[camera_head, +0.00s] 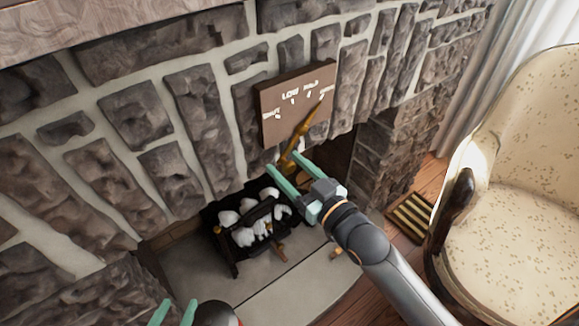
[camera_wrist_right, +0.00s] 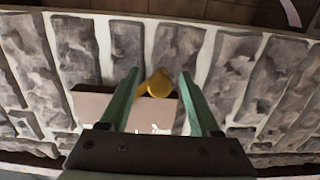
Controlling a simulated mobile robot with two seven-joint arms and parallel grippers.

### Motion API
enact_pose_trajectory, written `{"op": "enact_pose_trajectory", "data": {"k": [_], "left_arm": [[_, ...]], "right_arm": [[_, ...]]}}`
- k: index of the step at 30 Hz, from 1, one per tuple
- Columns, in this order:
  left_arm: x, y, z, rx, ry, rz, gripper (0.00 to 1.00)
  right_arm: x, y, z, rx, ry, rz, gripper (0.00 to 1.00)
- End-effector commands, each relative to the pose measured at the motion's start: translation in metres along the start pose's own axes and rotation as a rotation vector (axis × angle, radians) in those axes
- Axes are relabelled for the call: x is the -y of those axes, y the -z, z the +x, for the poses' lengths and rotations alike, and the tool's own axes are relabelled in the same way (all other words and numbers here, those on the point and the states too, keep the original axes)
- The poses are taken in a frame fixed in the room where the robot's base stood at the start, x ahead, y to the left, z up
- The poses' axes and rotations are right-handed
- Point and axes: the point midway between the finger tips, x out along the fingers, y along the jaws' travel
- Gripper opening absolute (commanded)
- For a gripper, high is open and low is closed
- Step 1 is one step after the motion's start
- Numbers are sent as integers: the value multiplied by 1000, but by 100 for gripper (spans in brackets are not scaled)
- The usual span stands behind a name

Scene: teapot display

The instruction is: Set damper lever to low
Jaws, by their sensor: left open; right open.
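The damper lever (camera_head: 303,128) is a golden-brass bar in front of a brown plate (camera_head: 271,100) with white markings on the stone fireplace wall. It slants, its thin upper end at the plate's right-hand marks and its thicker lower end down by my right gripper. My right gripper (camera_head: 283,160) is open, with green fingers at the lever's lower end. In the right wrist view, the lever's rounded end (camera_wrist_right: 158,84) shows between the open fingertips (camera_wrist_right: 160,73); I cannot tell whether they touch it. My left gripper (camera_head: 175,309) is open and empty at the bottom edge, away from the lever.
A black grate (camera_head: 232,255) with white logs stands in the firebox below. A cream patterned armchair (camera_head: 520,200) with a dark wooden arm fills the right. A slatted floor vent (camera_head: 411,217) lies between chair and fireplace. Stone wall surrounds the plate.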

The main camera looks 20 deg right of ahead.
Motion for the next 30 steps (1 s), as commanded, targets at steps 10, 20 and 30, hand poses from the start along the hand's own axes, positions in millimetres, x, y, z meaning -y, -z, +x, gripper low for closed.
{"op": "enact_pose_trajectory", "data": {"k": [10, 20, 30], "left_arm": [[-1, -5, 0, 14, -2, -2, 58], [-3, -8, -1, 22, -5, -6, 58], [-4, -9, -1, 23, -5, -7, 58]], "right_arm": [[0, 0, 0, 0, 0, 0, 37], [0, 0, 0, 0, 0, 0, 0], [0, 1, 0, -2, 0, -2, 0]]}}
